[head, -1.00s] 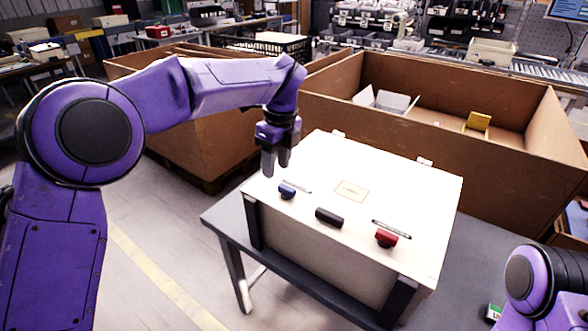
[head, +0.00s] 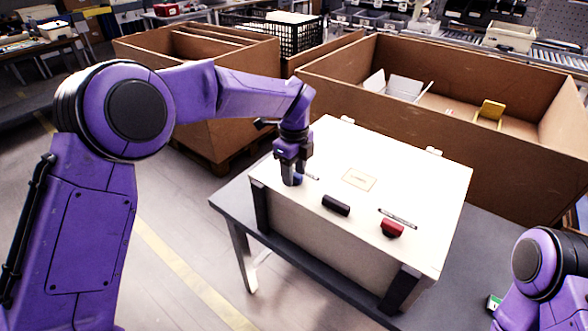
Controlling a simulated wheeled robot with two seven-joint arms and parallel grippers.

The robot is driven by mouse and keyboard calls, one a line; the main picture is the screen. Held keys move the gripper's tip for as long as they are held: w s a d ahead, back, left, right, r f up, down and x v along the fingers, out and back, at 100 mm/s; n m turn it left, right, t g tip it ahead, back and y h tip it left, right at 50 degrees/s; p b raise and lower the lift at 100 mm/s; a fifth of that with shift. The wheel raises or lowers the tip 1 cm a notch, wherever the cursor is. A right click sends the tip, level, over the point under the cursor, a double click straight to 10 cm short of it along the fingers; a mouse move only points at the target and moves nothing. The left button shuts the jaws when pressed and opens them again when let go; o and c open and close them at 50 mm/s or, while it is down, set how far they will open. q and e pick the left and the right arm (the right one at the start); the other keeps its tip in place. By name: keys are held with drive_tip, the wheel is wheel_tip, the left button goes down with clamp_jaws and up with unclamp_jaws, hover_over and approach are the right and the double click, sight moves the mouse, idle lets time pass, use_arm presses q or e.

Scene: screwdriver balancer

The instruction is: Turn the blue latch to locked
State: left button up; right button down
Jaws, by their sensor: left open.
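A white box (head: 420,183) stands on a dark grey table. The blue latch (head: 297,179) is at the left of its top, near the front edge, and is mostly hidden behind my left gripper. My left gripper (head: 291,180) points down over the latch with its fingers open, one to each side of it as far as I can see. I cannot tell whether the fingers touch the latch. Only part of my right arm shows at the lower right; its gripper is out of view.
A black handle (head: 336,205) and a red latch (head: 392,229) sit along the same front edge of the box top. A small label (head: 359,179) lies mid-top. Large brown crates (head: 440,135) stand behind the table. The box top's right and rear are clear.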

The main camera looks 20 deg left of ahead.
use_arm(q)
drive_tip(key=shift+w, duration=0.1)
clamp_jaws()
